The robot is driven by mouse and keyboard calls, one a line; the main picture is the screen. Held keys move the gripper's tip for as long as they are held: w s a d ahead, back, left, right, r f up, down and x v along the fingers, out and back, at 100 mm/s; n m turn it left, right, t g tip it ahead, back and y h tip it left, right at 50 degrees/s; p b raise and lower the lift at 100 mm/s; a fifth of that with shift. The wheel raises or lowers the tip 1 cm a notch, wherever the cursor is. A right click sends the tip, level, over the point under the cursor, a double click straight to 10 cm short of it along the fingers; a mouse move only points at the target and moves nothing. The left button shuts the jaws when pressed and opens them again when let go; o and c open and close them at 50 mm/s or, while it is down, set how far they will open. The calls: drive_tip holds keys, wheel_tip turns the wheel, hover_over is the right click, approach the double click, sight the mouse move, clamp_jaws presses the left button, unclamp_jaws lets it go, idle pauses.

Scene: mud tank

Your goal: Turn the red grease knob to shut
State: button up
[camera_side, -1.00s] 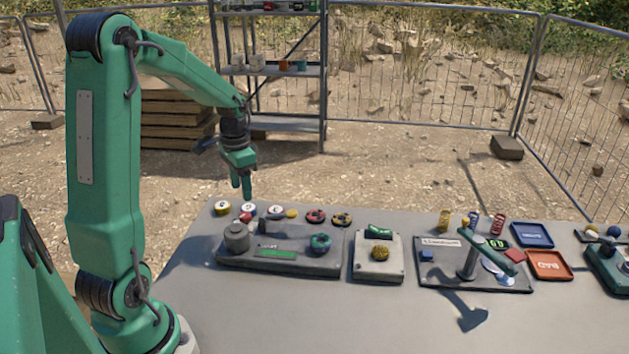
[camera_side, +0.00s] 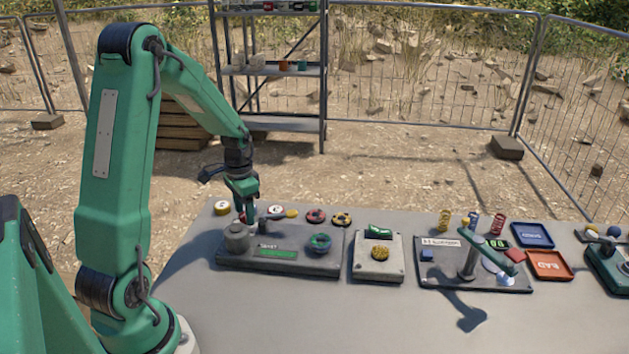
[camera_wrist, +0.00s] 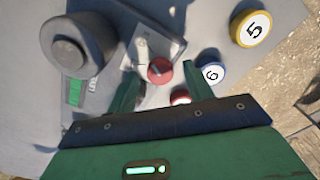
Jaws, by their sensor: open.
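In the wrist view the red knob (camera_wrist: 160,70) is a small round red cap beside a pale metal plate. My gripper (camera_wrist: 160,84) is open, with one green finger on each side of the knob and a gap visible; I cannot tell whether either finger touches it. In the side view my gripper (camera_side: 247,216) points down at the back left of the grey panel (camera_side: 300,265). The knob is mostly hidden there by the fingers.
Discs marked 5 (camera_wrist: 255,24) and 6 (camera_wrist: 211,74) lie near the fingers. Another red piece (camera_wrist: 180,97) is partly hidden. The front tabletop is clear.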

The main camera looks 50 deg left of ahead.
drive_tip(key=shift+f, duration=0.15)
drive_tip(key=c, duration=1)
drive_tip(key=shift+n, duration=0.5)
drive_tip(key=n, duration=1.1)
